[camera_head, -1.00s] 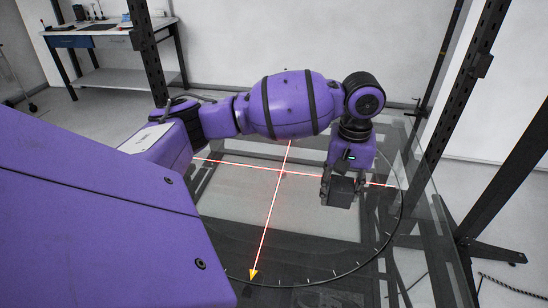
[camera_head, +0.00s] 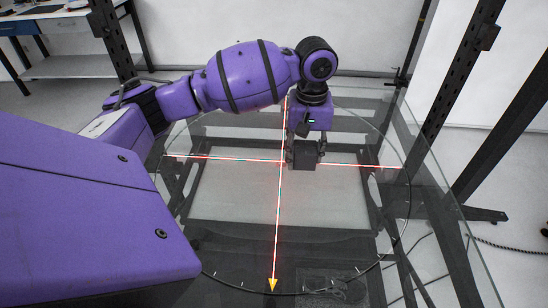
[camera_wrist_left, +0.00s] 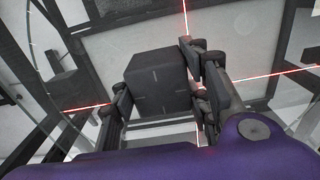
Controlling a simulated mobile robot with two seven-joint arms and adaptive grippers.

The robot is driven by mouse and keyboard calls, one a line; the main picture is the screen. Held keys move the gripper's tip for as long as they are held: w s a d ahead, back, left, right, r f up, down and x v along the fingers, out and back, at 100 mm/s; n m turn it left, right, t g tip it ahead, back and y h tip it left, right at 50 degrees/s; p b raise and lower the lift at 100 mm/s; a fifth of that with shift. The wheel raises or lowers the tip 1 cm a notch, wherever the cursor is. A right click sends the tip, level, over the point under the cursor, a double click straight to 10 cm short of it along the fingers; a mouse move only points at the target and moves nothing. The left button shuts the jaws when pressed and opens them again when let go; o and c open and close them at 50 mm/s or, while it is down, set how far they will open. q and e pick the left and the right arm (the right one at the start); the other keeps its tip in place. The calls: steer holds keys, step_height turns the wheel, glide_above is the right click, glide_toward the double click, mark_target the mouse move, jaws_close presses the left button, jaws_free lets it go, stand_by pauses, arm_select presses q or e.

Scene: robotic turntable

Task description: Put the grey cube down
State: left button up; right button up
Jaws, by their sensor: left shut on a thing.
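The dark grey cube (camera_head: 305,156) is held between the fingers of my left gripper (camera_head: 306,153), over the glass turntable (camera_head: 235,205). In the head view it covers part of the red cross line, just right of the crossing. The left wrist view shows the cube (camera_wrist_left: 157,80) between both fingers of the gripper (camera_wrist_left: 160,95). I cannot tell whether its underside touches the glass. My right gripper is not in view.
Red lines cross on the turntable, with a yellow arrow tip (camera_head: 272,284) at the near edge. Dark frame posts (camera_head: 455,95) stand at the right. A workbench (camera_head: 75,45) stands at the back left. The glass around the cube is clear.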

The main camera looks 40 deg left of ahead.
arm_select(q)
steer(key=shift+a, duration=0.3)
steer(key=w+a+f, duration=0.2)
steer(key=a, duration=0.1)
steer(key=w+a+f+b, duration=0.1)
steer(key=w+a+f, duration=0.1)
steer(key=a+f, duration=0.1)
steer(key=w+a+f+b, duration=0.1)
steer(key=w+a+f, duration=0.2)
steer(key=a, duration=0.1)
steer(key=shift+f, duration=0.15)
steer(key=shift+w+a+f, duration=0.35)
steer(key=shift+a+f, duration=0.15)
steer(key=shift+f, duration=0.1)
step_height(320, 180, down, 3)
steer(key=shift+w+a+f, duration=0.1)
steer(key=shift+a+f, duration=0.05)
steer(key=shift+f, duration=0.05)
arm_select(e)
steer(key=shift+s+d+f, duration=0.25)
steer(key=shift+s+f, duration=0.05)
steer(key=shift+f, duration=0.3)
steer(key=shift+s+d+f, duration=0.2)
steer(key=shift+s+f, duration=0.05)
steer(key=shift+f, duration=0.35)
arm_select(q)
steer(key=shift+f, duration=0.2)
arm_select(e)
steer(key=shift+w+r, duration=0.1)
